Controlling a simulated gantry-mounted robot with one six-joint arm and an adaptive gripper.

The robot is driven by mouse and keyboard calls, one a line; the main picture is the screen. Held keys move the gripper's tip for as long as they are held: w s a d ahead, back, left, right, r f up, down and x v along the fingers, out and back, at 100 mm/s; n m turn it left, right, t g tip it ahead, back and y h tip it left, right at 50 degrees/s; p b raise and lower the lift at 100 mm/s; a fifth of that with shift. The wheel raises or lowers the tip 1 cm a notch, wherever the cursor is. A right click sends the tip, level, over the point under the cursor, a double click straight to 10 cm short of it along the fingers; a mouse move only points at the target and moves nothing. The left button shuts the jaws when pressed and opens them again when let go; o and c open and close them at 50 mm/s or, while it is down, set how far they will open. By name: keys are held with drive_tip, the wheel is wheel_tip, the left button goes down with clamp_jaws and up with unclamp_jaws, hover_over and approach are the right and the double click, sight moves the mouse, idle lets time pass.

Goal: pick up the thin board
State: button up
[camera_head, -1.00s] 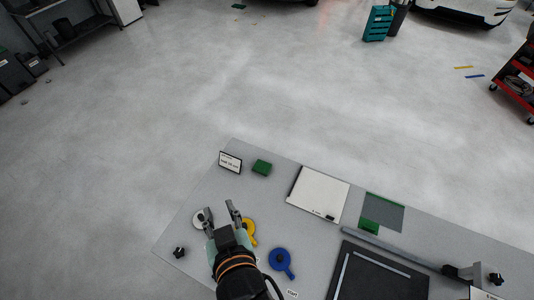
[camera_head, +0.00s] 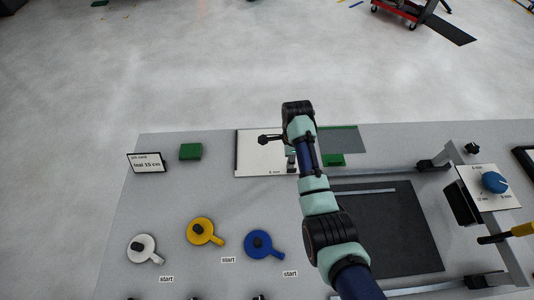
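A flat white board (camera_head: 254,152) with a dark left edge and a small "mm" label lies at the back of the grey table, left of centre. It is the likely thin board; the number on its label is too small to read surely. My gripper (camera_head: 290,160) is over the board's right part, pointing down. My arm and wrist hide most of the gripper and that side of the board. I cannot see both fingertips, nor whether they touch the board.
White (camera_head: 142,248), yellow (camera_head: 204,231) and blue (camera_head: 264,244) round pieces with tabs lie at front left. A green block (camera_head: 190,152) and a card (camera_head: 146,163) stand behind them. A dark mat (camera_head: 415,235), metal rail (camera_head: 400,170) and blue knob (camera_head: 493,182) are at right.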

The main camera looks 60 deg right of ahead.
drive_tip(key=f, duration=0.4)
drive_tip(key=f+b, duration=0.1)
drive_tip(key=f, duration=0.1)
drive_tip(key=shift+s+a+f, duration=0.25)
drive_tip(key=shift+s+f, duration=0.05)
drive_tip(key=shift+f, duration=0.05)
clamp_jaws()
